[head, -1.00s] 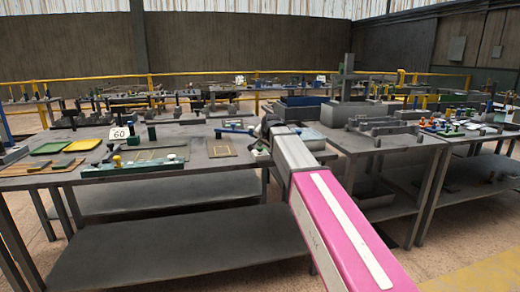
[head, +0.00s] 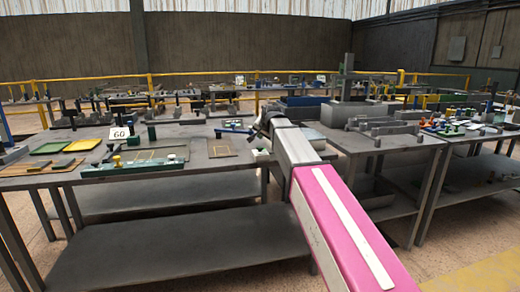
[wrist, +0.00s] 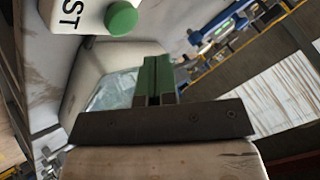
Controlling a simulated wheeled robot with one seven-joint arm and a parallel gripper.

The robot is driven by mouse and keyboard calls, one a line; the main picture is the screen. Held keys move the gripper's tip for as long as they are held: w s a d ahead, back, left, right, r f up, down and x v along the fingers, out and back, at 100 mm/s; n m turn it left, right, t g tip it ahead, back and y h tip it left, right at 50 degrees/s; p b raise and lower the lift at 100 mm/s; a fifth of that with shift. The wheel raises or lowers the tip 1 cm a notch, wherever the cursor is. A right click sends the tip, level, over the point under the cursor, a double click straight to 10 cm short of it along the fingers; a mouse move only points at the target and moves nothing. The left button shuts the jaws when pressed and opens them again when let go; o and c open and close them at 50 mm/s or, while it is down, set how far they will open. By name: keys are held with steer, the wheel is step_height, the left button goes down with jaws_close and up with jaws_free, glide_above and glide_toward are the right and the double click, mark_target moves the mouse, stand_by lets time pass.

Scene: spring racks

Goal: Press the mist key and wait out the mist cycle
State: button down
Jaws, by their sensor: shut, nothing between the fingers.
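The mist key is a round green button (wrist: 122,17) on a white block with black lettering ending in "ST", at the top of the wrist view. My gripper (wrist: 158,80) shows green fingertips, closed together with nothing held. In that view the fingertips are below and right of the key, with an apparent gap; I cannot tell the depth. A pale housing with a glassy pane (wrist: 115,90) lies behind the fingers. In the head view a small white block with green on it (head: 262,155) sits beside my arm at the table's right end. My fingertips are hidden there. No mist shows.
The dark table (head: 215,178) carries a green fixture (head: 135,165), a yellow tray (head: 82,145), a green tray (head: 50,148) and a "60" sign (head: 119,133). A second table with grey blocks (head: 385,130) stands to the right of my arm.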

steer(key=shift+r, duration=1.45)
